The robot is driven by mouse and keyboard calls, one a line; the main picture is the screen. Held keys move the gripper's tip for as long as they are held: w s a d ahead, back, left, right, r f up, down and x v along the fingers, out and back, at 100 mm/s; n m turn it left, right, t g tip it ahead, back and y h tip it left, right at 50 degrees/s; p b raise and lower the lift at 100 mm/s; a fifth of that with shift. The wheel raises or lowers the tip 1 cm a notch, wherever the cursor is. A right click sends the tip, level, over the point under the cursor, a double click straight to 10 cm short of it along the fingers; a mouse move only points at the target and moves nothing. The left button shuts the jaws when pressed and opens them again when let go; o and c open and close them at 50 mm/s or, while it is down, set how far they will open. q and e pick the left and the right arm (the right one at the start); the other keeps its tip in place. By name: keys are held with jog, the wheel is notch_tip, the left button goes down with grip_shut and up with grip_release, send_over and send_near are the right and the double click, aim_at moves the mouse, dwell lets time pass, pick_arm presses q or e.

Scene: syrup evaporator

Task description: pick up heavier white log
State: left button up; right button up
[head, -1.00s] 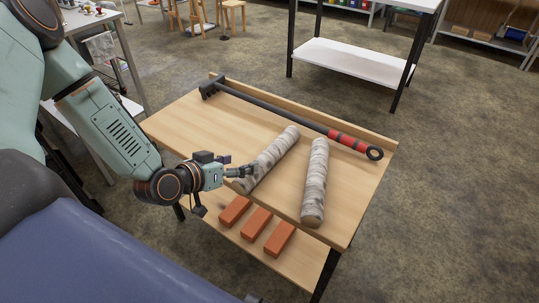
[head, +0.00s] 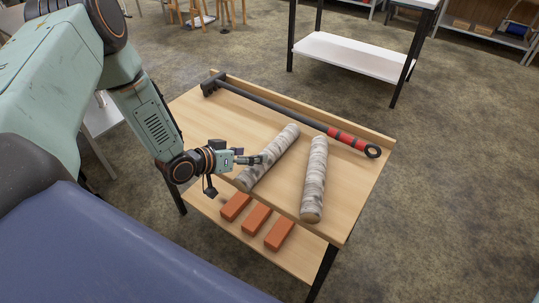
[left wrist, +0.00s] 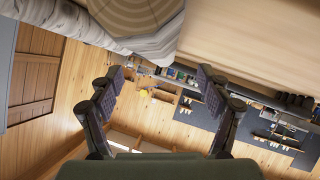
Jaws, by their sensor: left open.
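Two whitish, bark-covered logs lie side by side on the wooden table (head: 210,118). The left log (head: 272,152) is tilted more to the right at its far end; the right log (head: 314,180) lies nearer the table's right side. Their look does not show which is heavier. My left gripper (head: 258,160) is at the left log's left side, over its near half; I cannot tell whether it touches. In the left wrist view its fingers (left wrist: 160,77) are spread with nothing between them, and a log's cut end (left wrist: 125,14) fills the upper left. My right gripper is not in view.
A dark long-handled tool (head: 270,107) with a red grip (head: 349,139) lies along the table's raised back edge. Several orange bricks (head: 256,218) sit on the lower shelf (head: 207,206). A white-shelved table (head: 352,56) stands behind. Floor to the right is clear.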

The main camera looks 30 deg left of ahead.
aim_at(270, 155)
pick_arm(q)
jog(key=b+x, duration=0.2)
jog(key=x, duration=0.3)
jog(key=shift+d+f, duration=0.15)
jog(key=shift+f, duration=0.15)
jog(key=shift+b+x, duration=0.4)
jog(key=shift+x, duration=0.35)
jog(key=shift+r, duration=0.15)
jog(key=shift+c, duration=0.9)
jog(key=shift+w+r, duration=0.1)
grip_shut()
